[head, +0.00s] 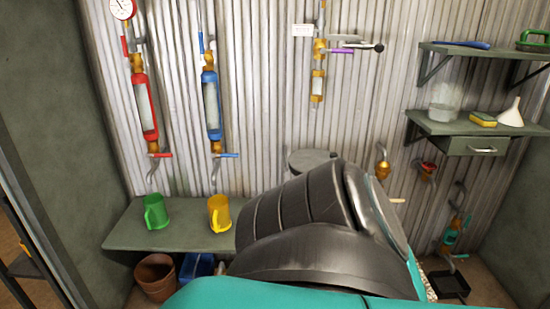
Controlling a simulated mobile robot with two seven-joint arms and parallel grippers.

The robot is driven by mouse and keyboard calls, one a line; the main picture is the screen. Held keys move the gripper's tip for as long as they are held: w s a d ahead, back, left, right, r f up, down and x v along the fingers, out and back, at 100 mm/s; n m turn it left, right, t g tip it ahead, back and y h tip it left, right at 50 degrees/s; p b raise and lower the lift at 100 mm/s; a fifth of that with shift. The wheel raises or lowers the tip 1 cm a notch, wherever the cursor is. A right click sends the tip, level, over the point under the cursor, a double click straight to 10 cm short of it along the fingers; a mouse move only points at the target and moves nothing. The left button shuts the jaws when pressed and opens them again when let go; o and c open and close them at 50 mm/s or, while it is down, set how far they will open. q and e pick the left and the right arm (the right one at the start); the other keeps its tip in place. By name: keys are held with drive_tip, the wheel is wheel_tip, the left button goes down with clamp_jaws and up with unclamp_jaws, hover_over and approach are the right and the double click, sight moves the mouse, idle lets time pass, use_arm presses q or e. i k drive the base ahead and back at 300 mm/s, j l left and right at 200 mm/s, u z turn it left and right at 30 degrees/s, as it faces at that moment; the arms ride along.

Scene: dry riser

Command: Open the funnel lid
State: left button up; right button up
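A red-rimmed funnel (427,168) is fixed low on the corrugated wall at the right, with a pipe below it. A brass, cup-shaped fitting (383,167) on a bent pipe is to its left. I cannot tell at this size which of them has a lid, or whether it is open or shut. A white funnel (511,113) stands on the lower shelf. A large black and teal part of my own body fills the lower middle and hides the wall and floor behind it. Neither gripper's fingers can be made out.
A green mug (155,212) and a yellow mug (219,213) stand on a bench (125,236) at the left. Red (143,105) and blue (211,105) cylinders hang above. Two shelves (440,125) jut out at the right. A black tray (449,287) lies on the floor.

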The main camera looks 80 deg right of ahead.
sight(301, 160)
drive_tip(key=z, duration=2.85)
drive_tip(key=u, duration=0.35)
drive_tip(key=i+l+u, duration=0.55)
drive_tip(key=u, duration=0.2)
